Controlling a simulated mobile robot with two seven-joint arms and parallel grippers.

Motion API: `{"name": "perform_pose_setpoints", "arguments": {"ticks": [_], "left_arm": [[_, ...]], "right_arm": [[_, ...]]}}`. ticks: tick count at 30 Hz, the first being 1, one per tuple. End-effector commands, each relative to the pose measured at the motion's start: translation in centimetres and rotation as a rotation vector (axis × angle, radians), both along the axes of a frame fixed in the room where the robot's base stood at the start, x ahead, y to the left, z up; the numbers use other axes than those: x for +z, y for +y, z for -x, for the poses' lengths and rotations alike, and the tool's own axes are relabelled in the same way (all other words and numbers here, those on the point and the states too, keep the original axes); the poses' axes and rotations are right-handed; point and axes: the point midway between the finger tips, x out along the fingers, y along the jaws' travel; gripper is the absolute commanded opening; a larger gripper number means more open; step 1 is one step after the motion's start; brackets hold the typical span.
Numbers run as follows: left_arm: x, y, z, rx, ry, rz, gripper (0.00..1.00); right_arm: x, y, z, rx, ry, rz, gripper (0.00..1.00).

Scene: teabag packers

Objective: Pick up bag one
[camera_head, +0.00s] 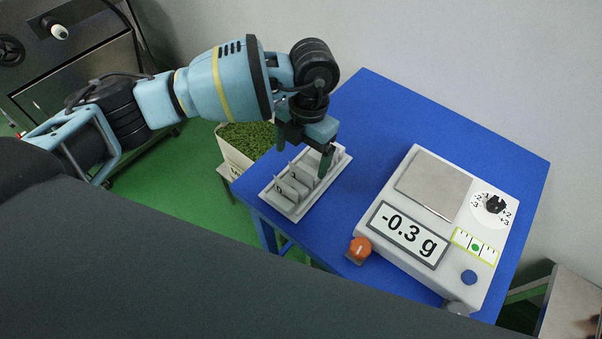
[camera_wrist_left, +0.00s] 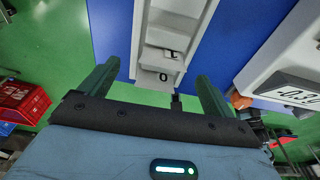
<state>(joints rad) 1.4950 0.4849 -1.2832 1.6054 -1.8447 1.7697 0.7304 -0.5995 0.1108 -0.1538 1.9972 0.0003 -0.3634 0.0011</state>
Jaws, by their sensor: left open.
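A light grey slotted rack (camera_head: 267,196) stands at the left corner of the blue table. It holds small grey upright pieces (camera_head: 291,190) in its near half; I cannot tell for sure which is bag one. In the left wrist view, the rack (camera_wrist_left: 143,50) runs away from me, with one label like a 1 (camera_wrist_left: 172,54) and one like a 0 (camera_wrist_left: 163,77). My left gripper (camera_head: 304,155) is open above the rack's far half. My right gripper is out of view.
A white scale (camera_head: 408,269) reading -0.3 g stands right of the rack, its metal plate (camera_head: 433,185) empty. An orange knob-like object (camera_head: 360,249) is at its near left corner. A tub of green leaves (camera_head: 234,154) stands left of the table (camera_head: 370,105). A red crate (camera_wrist_left: 22,102) is on the floor.

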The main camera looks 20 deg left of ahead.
Motion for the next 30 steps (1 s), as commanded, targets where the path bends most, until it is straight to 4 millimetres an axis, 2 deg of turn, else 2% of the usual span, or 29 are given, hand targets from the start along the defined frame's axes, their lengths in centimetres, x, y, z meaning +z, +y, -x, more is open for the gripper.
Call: {"name": "perform_pose_setpoints", "arguments": {"ticks": [10, 18, 27, 30], "left_arm": [[-4.3, -0.2, 0.9, 0.0, 0.002, 0.0, 0.89], [-4.8, -0.2, 0.9, -0.001, 0.0, 0.0, 0.89], [-4.8, -0.2, 0.9, -0.001, 0.0, 0.0, 0.51], [-4.8, -0.2, 0.9, -0.001, 0.0, 0.0, 0.41]], "right_arm": [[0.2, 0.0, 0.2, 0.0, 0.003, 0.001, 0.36], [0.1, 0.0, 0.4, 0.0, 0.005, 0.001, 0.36], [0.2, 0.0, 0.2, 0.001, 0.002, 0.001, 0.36], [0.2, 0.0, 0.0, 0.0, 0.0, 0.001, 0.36]]}}
